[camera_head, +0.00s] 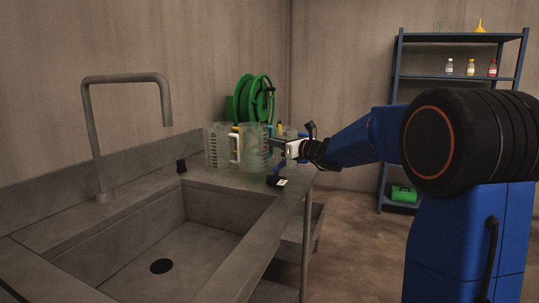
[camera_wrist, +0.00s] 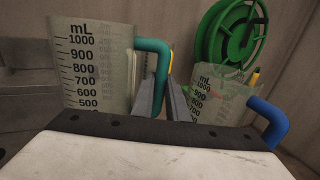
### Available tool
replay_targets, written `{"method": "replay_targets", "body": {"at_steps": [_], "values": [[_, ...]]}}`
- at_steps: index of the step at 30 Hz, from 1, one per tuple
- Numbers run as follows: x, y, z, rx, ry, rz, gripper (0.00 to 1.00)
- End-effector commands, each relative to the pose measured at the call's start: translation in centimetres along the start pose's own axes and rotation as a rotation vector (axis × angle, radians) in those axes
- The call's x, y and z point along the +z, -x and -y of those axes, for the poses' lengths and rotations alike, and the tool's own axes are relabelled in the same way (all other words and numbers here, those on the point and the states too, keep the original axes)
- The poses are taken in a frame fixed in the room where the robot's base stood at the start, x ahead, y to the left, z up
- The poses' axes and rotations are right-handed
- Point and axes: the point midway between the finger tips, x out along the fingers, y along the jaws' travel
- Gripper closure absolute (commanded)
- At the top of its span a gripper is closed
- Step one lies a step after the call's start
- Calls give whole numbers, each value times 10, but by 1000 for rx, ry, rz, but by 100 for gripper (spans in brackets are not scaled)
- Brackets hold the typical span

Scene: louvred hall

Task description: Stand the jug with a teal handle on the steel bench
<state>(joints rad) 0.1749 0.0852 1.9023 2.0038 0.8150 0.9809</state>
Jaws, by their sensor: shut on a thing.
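The clear measuring jug with a teal handle (camera_wrist: 155,46) is at the left in the wrist view, its mL scale facing me. In the head view this jug (camera_head: 254,150) is upright at the far end of the grey steel sink bench (camera_head: 215,179); I cannot tell whether its base touches the top. My gripper (camera_wrist: 163,97) is shut on the teal handle, which runs down between the fingers. In the head view my gripper (camera_head: 276,147) reaches it from the right. The lower handle is hidden.
A clear jug with a white handle (camera_head: 219,147) stands close left. A blue-handled jug (camera_wrist: 222,97) is close right. A green hose reel (camera_head: 256,98) is behind. A small black item (camera_head: 277,181) lies near the front edge. A sink basin and tap (camera_head: 98,150) are left.

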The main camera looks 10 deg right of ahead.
Motion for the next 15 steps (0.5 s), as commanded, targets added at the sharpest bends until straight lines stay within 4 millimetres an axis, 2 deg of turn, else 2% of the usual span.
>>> {"method": "replay_targets", "body": {"at_steps": [5, 12, 15], "values": [[-10, 0, 0, 1, -1, 0, 100], [-39, 0, 0, 0, -1, 0, 100], [-42, 0, 0, 1, 1, 1, 100]]}}
